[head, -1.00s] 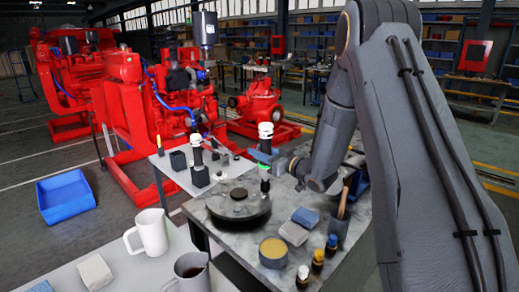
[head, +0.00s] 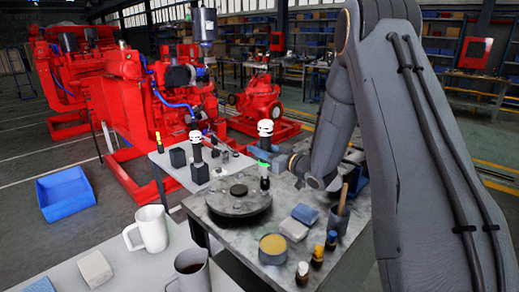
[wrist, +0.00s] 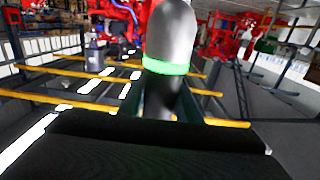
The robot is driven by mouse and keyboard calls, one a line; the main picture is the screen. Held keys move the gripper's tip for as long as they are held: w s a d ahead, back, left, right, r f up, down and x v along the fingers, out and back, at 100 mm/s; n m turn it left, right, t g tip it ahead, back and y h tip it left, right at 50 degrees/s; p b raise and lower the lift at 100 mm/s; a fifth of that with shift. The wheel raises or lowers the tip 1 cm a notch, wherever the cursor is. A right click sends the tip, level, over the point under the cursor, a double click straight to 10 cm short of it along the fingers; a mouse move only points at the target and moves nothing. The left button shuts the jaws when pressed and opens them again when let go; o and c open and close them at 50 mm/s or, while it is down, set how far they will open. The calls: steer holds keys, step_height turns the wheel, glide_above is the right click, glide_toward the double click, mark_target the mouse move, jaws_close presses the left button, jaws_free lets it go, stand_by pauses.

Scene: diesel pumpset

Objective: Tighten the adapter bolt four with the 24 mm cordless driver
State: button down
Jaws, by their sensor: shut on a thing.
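My gripper (head: 277,160) is shut on a cordless driver (head: 265,145), held upright over the far edge of the grey table. The driver has a white cap, a dark body and a green ring, with a dark end below. In the wrist view the driver (wrist: 170,62) shows as a rounded grey body with a lit green ring, its lower part between my fingers. No size marking is readable. The red engine pumpset (head: 170,95) stands beyond the tables, apart from the driver. I cannot make out adapter bolt four in either view.
A similar driver (head: 196,145) stands in a black holder on the white table (head: 178,172). The grey table (head: 225,228) carries a round dark turntable (head: 238,200), sponges, small bottles and a brush cup (head: 338,220). Mugs (head: 150,228) stand nearer. A blue bin (head: 65,193) lies on the floor.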

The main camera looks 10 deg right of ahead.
steer(key=shift+f+b, duration=0.5)
steer(key=shift+f, duration=0.3)
stand_by(2.0)
